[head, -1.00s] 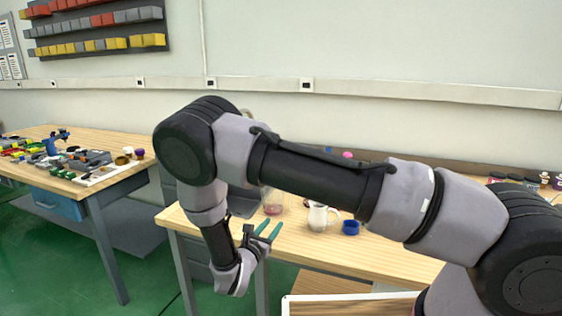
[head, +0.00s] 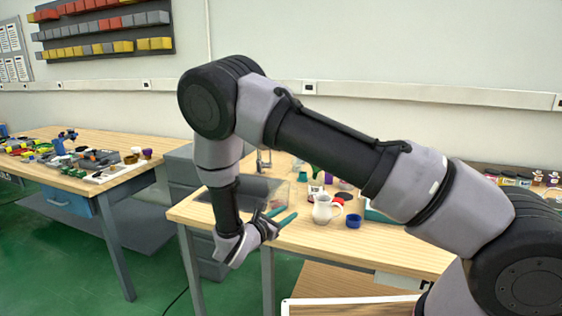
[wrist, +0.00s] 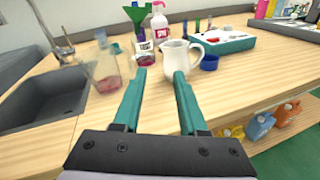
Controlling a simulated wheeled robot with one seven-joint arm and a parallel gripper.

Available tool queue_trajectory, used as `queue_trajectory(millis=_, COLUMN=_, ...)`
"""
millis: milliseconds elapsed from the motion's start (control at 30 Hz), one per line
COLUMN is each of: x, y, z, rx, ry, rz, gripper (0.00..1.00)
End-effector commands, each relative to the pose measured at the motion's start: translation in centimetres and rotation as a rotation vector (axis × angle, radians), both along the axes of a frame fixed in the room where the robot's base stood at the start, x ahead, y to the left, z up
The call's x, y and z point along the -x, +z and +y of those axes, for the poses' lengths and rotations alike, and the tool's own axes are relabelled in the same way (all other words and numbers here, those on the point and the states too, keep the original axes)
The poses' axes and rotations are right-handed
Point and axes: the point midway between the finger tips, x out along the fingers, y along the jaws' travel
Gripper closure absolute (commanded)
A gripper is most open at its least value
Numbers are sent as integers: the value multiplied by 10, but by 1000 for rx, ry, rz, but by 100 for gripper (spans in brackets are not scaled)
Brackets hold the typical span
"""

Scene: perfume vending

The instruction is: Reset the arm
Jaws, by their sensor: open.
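My gripper (head: 283,215) is open and empty, with its two green fingers apart, at the front edge of the wooden table (head: 310,240) in the head view. In the wrist view my gripper (wrist: 160,82) points across the table toward a white pitcher (wrist: 180,55); the pitcher also shows in the head view (head: 324,209). Nothing is between the fingers. My arm is bent, with its elbow raised high and the forearm hanging down. It hides part of the table behind it.
A clear beaker (wrist: 105,75) stands left of the fingers, beside the grey sink (wrist: 40,98). A blue cup (wrist: 209,62), a pump bottle (wrist: 160,22) and a green tray (wrist: 232,44) stand behind. Containers (wrist: 260,125) sit on a lower shelf. Another cluttered table (head: 100,185) is at left.

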Motion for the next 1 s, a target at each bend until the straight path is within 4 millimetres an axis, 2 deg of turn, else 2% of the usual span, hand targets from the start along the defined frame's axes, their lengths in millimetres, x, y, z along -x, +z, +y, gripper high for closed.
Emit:
queue_trajectory(millis=267, x=-3, y=56, z=-57, rx=-224, ry=-272, rz=-9, gripper=58)
queue_trajectory(millis=433, x=9, y=105, z=-111, rx=-465, ry=-538, rz=-29, gripper=58)
queue_trajectory(millis=700, x=51, y=174, z=-181, rx=-892, ry=-942, rz=-103, gripper=58)
queue_trajectory(millis=1000, x=109, y=242, z=-222, rx=-1403, ry=-1302, rz=-246, gripper=58)
